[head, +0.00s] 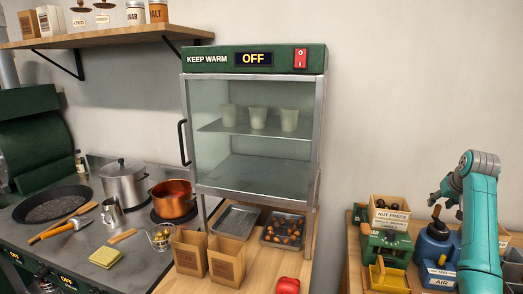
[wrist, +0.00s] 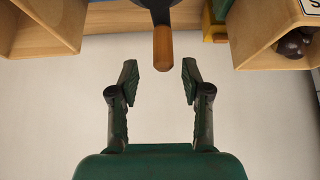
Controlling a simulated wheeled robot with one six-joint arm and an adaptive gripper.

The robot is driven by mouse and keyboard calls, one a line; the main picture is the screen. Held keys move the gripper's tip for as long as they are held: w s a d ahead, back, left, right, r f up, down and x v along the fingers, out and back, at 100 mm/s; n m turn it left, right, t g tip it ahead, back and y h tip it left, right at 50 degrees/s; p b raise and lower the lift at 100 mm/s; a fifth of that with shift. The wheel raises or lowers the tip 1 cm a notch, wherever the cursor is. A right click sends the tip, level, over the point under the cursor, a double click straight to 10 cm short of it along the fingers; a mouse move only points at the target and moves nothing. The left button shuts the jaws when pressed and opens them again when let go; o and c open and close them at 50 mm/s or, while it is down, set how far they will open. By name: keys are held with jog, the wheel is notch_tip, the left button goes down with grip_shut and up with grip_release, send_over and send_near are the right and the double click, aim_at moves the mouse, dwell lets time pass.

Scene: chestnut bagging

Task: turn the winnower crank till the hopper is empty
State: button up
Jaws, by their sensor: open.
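My gripper (wrist: 160,76) is open and empty in the wrist view, its two dark green fingers apart. A wooden handle (wrist: 163,48) on a dark metal piece hangs at the top middle, just beyond the fingertips and between their lines. It is not clear whether this is the winnower's crank. In the head view my teal arm is at the right edge.
Wooden boxes flank the handle in the wrist view; the right box (wrist: 262,30) holds dark brown nuts. In the head view, a NUT PRESS box (head: 390,215) crowds the right table. A keep-warm cabinet (head: 253,60) reads OFF. A tray of chestnuts (head: 283,231) and paper bags (head: 227,259) stand below it.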

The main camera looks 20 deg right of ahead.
aim_at(438, 222)
jog(key=shift+f, duration=0.45)
jog(key=shift+f, duration=0.15)
jog(key=shift+a+f, duration=0.2)
jog(key=shift+f, duration=0.6)
jog(key=c, duration=0.9)
